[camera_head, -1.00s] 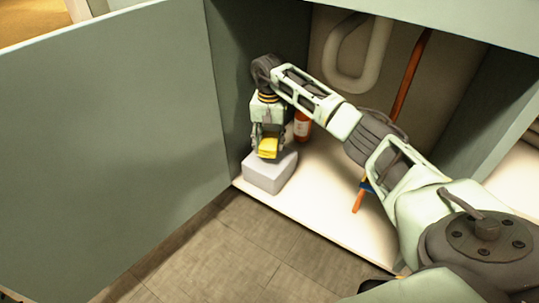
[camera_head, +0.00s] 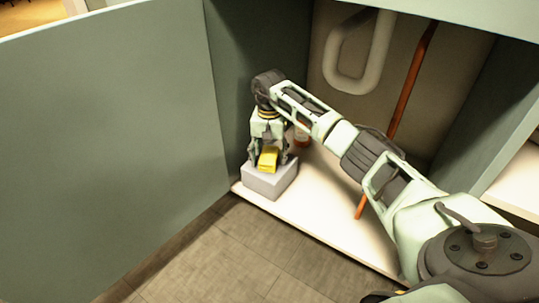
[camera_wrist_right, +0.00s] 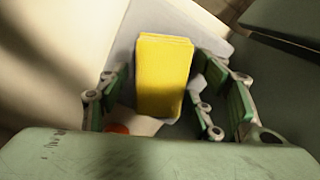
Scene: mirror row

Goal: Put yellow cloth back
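The folded yellow cloth (camera_head: 268,159) rests on top of a light grey block (camera_head: 268,184) inside the cabinet, near its left wall. My right gripper (camera_head: 267,160) is directly above the block, its fingers apart on either side of the cloth. In the right wrist view the cloth (camera_wrist_right: 164,76) lies between the open fingers (camera_wrist_right: 170,95), with gaps beside it. The grey block (camera_wrist_right: 125,55) shows around it. My left gripper is not in view.
The open cabinet door (camera_head: 110,120) stands at the left. A red bottle (camera_head: 301,138) is partly hidden behind my right gripper. An orange pole (camera_head: 408,85) and a white drain pipe (camera_head: 375,55) are at the back. The cabinet floor (camera_head: 320,200) is mostly clear.

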